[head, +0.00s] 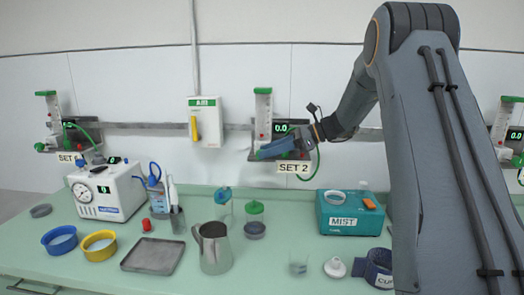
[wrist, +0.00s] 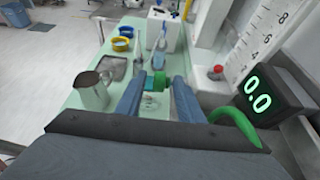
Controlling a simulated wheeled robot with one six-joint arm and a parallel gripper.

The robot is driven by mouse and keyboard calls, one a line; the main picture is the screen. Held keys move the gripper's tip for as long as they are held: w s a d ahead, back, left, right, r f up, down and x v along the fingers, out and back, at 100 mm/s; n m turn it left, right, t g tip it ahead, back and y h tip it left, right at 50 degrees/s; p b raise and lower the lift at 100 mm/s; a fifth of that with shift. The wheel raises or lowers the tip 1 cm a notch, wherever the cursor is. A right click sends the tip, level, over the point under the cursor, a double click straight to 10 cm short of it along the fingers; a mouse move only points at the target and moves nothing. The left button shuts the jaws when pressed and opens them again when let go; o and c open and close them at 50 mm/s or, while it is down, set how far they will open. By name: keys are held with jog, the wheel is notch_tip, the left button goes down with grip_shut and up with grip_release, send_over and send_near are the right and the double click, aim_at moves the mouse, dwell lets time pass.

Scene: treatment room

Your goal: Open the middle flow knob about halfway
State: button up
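The middle flowmeter (head: 263,112), above the SET 2 label (head: 293,168), is a white scaled column on the wall rail. Its display (wrist: 258,95) reads 0.0. Its green flow knob (wrist: 159,81) shows between my blue fingertips in the wrist view. In the head view my fingers mostly hide the knob. My gripper (head: 266,151) is at the knob's height, pointing left. In the wrist view my gripper (wrist: 157,84) is open, with a gap visible on both sides of the knob. I cannot tell how far the fingertips reach over it.
A green hose (wrist: 235,124) curves close beside my right finger. Other flowmeters stand at the left (head: 49,118) and right (head: 504,118). Below, the green counter (head: 120,278) holds a metal jug (head: 214,250), a tray (head: 153,256) and a teal MIST box (head: 347,213).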

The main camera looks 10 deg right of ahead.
jog(key=shift+p+x, duration=0.3)
jog(key=shift+x, duration=0.95)
grip_shut()
